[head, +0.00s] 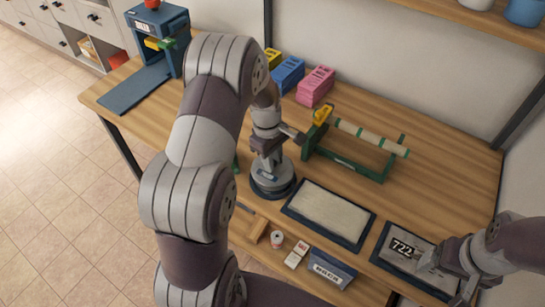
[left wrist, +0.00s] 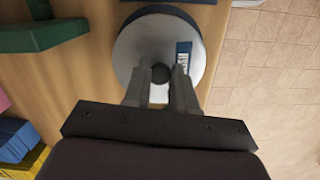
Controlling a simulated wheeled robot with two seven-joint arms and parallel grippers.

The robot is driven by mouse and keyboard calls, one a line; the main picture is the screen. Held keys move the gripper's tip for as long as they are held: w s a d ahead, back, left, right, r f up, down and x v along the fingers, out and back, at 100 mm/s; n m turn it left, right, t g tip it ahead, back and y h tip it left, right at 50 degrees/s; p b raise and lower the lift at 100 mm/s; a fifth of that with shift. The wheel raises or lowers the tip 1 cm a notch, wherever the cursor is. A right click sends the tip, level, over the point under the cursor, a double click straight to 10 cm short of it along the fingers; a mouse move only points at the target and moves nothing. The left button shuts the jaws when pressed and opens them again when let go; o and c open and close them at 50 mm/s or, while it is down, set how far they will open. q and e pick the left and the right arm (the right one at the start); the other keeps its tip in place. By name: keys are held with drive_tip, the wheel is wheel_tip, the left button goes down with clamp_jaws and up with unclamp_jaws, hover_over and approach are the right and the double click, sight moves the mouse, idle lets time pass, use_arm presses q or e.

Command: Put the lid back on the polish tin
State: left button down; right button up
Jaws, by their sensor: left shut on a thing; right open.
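A round grey lid (head: 273,175) with a small label sits over a dark blue round body (head: 275,193), seemingly the polish tin, on the wooden table. My left gripper (head: 266,158) is directly above it, pointing down. In the left wrist view the pale lid (left wrist: 135,50) shows a dark knob (left wrist: 160,73) between the fingers of my left gripper (left wrist: 160,80), which is shut on it. Whether the lid is fully seated on the tin is hidden from these angles. My right gripper (head: 447,275) is open over the right mat, clear of the tin.
A green stand with a pale roller (head: 365,132) is right of the tin. A blue-edged pale tray (head: 330,211) lies nearby. A "722" plate (head: 402,247), small boxes (head: 297,254) and a blue box (head: 331,268) are along the front. Pink (head: 316,86) and blue (head: 288,75) stacks stand behind.

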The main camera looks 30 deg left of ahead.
use_arm(q)
drive_tip(key=shift+f+p, duration=0.15)
drive_tip(key=shift+p, duration=0.55)
idle(1.4)
drive_tip(key=shift+c, duration=1.8)
unclamp_jaws()
wheel_tip(320, 180, up, 7)
drive_tip(key=p, duration=0.6)
drive_tip(key=shift+p, duration=0.35)
drive_tip(key=shift+c, duration=0.3)
clamp_jaws()
